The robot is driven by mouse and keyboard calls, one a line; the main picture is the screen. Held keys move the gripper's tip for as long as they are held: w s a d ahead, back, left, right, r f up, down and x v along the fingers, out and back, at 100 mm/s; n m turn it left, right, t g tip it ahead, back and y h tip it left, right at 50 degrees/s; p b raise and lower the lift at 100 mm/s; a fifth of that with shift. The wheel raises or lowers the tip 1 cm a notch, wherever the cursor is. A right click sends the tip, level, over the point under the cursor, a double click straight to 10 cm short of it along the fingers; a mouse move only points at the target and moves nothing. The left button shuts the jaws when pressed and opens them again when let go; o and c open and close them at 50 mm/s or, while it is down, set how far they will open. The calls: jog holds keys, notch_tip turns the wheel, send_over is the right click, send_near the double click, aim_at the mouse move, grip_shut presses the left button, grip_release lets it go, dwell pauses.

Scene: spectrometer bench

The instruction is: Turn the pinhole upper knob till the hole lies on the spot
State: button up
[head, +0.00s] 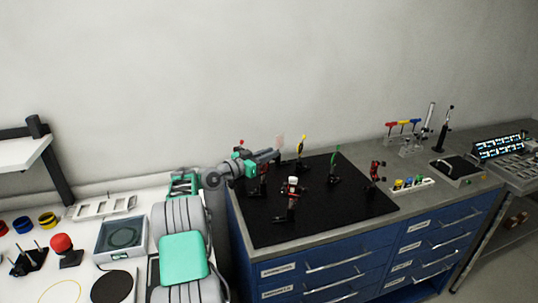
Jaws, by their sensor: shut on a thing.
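My gripper (278,154) reaches in from the left over the black breadboard (320,213), its fingers pointing right. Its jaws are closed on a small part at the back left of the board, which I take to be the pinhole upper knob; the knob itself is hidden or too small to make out. A red and black mount (262,183) stands just below my gripper, partly covered by it. The pinhole's hole and the light spot cannot be made out. A faint pinkish plate (280,141) shows just behind the fingertips.
Other mounts stand close by: a red one with a white top (292,184), a yellow one (301,146), a green one (335,165) and a red one (376,172). The board's front is clear. A white table (35,275) with loose parts lies left.

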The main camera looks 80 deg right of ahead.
grip_shut()
jog(key=shift+f+n+t+h+b, duration=0.25)
jog(key=shift+t+h+b, duration=0.2)
jog(key=shift+b, duration=0.5)
jog(key=shift+w+d+r+n+t+h+b, duration=0.1)
jog(key=shift+w+n+t+h+b, duration=0.3)
jog(key=shift+n+t+b, duration=1.1)
jog(key=shift+w+d+r+n+t+h+b, duration=0.15)
jog(key=shift+n+t+h+b, duration=0.65)
jog(key=shift+t, duration=1.2)
jog(key=shift+w+d+f+n+t+h+b, duration=0.1)
jog(key=shift+w+n+t+h+b, duration=0.2)
jog(key=shift+n+t+b, duration=1.3)
jog(key=shift+r, duration=0.1)
jog(key=shift+m, duration=0.25)
jog(key=o, duration=0.7)
grip_release()
jog(key=shift+w, duration=0.1)
